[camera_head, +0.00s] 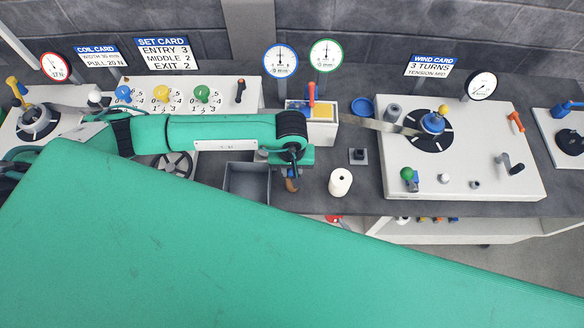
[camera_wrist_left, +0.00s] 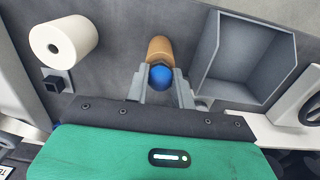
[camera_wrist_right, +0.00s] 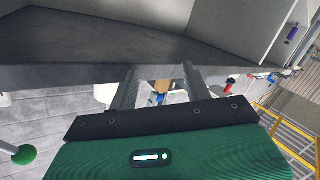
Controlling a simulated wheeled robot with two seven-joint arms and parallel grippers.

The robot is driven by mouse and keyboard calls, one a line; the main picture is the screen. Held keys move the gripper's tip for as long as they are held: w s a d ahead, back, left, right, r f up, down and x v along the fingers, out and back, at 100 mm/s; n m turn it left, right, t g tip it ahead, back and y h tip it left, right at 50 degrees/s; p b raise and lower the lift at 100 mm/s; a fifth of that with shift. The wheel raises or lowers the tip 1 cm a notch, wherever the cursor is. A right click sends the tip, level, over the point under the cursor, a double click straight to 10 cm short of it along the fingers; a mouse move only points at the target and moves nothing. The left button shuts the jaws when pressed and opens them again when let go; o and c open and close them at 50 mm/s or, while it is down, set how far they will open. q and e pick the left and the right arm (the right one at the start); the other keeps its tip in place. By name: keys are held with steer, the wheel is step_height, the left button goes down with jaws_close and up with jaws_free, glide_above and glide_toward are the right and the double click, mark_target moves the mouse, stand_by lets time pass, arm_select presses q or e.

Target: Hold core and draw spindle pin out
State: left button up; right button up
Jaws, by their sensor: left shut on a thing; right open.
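My left gripper (camera_head: 292,172) points down over the worktop beside a grey bin. In the left wrist view its fingers (camera_wrist_left: 160,74) are shut on the blue round knob of the spindle pin (camera_wrist_left: 160,77). The brown core (camera_wrist_left: 159,48) lies just beyond the knob, in line with it; the pin's shaft is not visible. In the head view the core (camera_head: 292,185) shows below the left gripper. In the head view the right gripper is hidden.
The grey bin (camera_head: 247,182) stands left of the core. A white roll (camera_head: 340,181) and a small dark block (camera_head: 358,155) stand to its right. A winder panel (camera_head: 460,150) is further right. My large green arm covers the front.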

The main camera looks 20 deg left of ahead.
steer(key=w+a+r+m, duration=0.1)
steer(key=a+r, duration=0.1)
steer(key=w+a+r+m+y, duration=0.1)
steer(key=a+r, duration=0.1)
steer(key=a, duration=0.1)
steer(key=w+a+r+m+g, duration=0.1)
steer(key=a+r, duration=0.1)
steer(key=shift+a+r+m+y, duration=0.2)
steer(key=shift+r+m+y, duration=0.2)
steer(key=shift+x, duration=4.95)
steer(key=shift+c, duration=0.2)
steer(key=c, duration=0.6)
steer(key=shift+o, duration=0.2)
steer(key=o, duration=0.6)
steer(key=c, duration=0.6)
